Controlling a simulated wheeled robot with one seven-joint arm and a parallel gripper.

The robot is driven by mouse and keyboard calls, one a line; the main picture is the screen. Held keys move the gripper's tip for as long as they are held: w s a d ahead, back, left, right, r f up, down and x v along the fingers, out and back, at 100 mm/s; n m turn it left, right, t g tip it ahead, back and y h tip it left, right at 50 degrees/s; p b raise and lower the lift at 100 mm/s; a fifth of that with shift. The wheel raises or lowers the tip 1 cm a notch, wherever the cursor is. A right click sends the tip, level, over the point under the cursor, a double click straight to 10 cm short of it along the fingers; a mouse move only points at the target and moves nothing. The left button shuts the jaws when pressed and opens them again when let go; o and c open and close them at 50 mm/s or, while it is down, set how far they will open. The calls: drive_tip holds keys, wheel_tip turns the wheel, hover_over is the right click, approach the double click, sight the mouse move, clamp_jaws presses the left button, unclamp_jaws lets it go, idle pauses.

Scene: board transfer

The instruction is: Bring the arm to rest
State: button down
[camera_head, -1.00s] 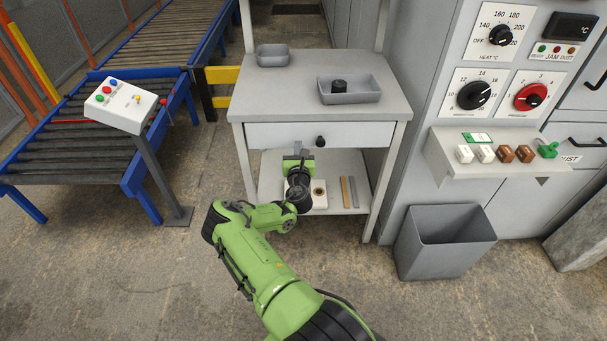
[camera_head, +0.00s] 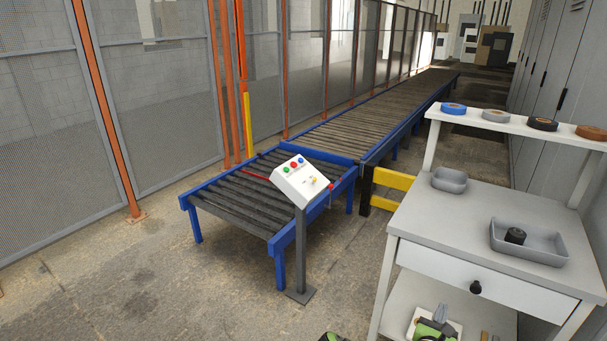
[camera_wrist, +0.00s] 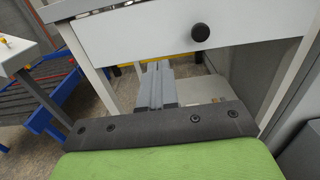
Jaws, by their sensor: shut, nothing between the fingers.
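My gripper (camera_head: 440,313) shows at the bottom edge of the head view, in front of the workbench's (camera_head: 478,232) open lower part, below the drawer. Most of my green arm is out of the picture there. In the wrist view my gripper (camera_wrist: 158,86) has its two grey fingers together, with nothing between them. They point into the space under the drawer (camera_wrist: 190,38) and its black knob (camera_wrist: 201,32). The lower shelf is partly hidden behind my gripper and wrist.
A roller conveyor (camera_head: 270,190) with blue rails runs back along a mesh fence. A white button box (camera_head: 300,182) stands on a post beside it. Grey trays (camera_head: 497,238) and tape rolls (camera_head: 453,109) sit on the workbench. Floor (camera_head: 130,270) at the left is clear.

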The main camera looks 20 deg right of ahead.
drive_tip(key=s+r+m+g+h+p, duration=0.1)
drive_tip(key=s+r+m+g, duration=0.25)
drive_tip(key=r+m, duration=0.35)
drive_tip(key=s+d+r+m+g+h+p, duration=0.1)
drive_tip(key=s+r+m+g+p, duration=0.1)
drive_tip(key=r+m+g, duration=0.45)
drive_tip(key=s+r+m+g+p, duration=0.1)
drive_tip(key=s+r+m+g, duration=0.15)
drive_tip(key=m, duration=0.65)
drive_tip(key=s+a+r+m+t+y+p, duration=0.1)
drive_tip(key=a+r+m+y+p, duration=0.1)
drive_tip(key=a+r+y, duration=0.35)
drive_tip(key=a+r+m+t+y+p, duration=0.1)
drive_tip(key=a+r+m+t+y, duration=0.1)
drive_tip(key=a, duration=0.7)
drive_tip(key=s+a+r+m+t+y+p, duration=0.1)
drive_tip(key=a+r+m+y+p, duration=0.2)
drive_tip(key=a, duration=0.5)
drive_tip(key=s+a+r+n+t+y, duration=0.1)
drive_tip(key=s+a+r+y, duration=0.1)
drive_tip(key=s+a+r, duration=0.3)
drive_tip(key=s+a+r+n+t+y+p, duration=0.1)
drive_tip(key=s+a+r+n+y, duration=0.1)
drive_tip(key=s+a+r, duration=0.3)
drive_tip(key=a+y, duration=0.1)
drive_tip(key=a, duration=0.3)
drive_tip(key=shift+r, duration=0.25)
